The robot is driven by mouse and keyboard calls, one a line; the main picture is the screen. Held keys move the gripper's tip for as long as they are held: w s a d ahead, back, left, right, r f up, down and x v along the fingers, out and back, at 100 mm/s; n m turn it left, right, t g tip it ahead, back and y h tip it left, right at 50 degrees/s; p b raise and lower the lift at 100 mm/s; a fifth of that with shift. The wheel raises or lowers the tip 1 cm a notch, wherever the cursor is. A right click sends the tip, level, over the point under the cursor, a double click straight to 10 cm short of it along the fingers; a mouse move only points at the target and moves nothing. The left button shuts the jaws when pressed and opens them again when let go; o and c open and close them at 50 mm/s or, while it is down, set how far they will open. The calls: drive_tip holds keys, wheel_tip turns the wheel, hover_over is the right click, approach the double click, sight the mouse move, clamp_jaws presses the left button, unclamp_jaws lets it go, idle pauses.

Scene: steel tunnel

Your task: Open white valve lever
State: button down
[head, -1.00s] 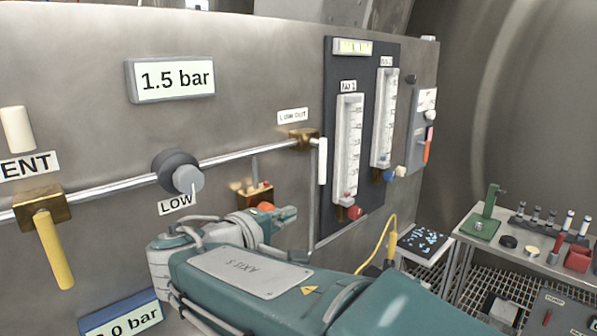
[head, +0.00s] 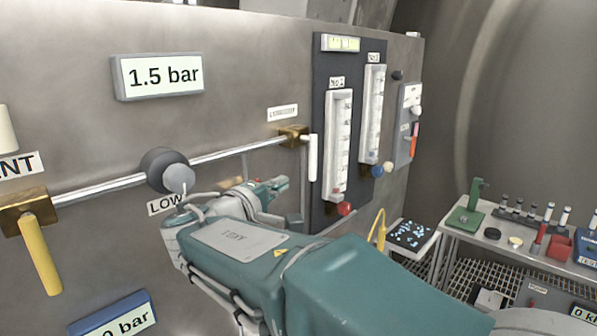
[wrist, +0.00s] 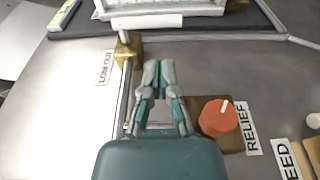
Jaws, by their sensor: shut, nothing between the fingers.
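The white valve lever (head: 312,158) hangs straight down from the brass LOW OUT valve (head: 293,136) on the steel panel. In the wrist view the lever (wrist: 147,22) is a white bar beyond my fingertips, beside the brass valve body (wrist: 127,48). My gripper (head: 279,183) is below and left of the lever in the head view, close to the panel. In the wrist view my gripper (wrist: 158,68) has its fingertips together, empty and apart from the lever.
An orange RELIEF knob (wrist: 218,118) is right of my fingers. A yellow lever (head: 42,254) and the grey LOW knob (head: 168,172) are on the panel. Flowmeters (head: 338,145) stand right of the white lever. A bench (head: 447,222) with small items is at the right.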

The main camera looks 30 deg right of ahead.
sight(310, 167)
drive_tip(key=x, duration=0.7)
drive_tip(key=shift+s+d, duration=0.25)
drive_tip(key=shift+w+d, duration=0.4)
drive_tip(key=shift+w+a, duration=0.1)
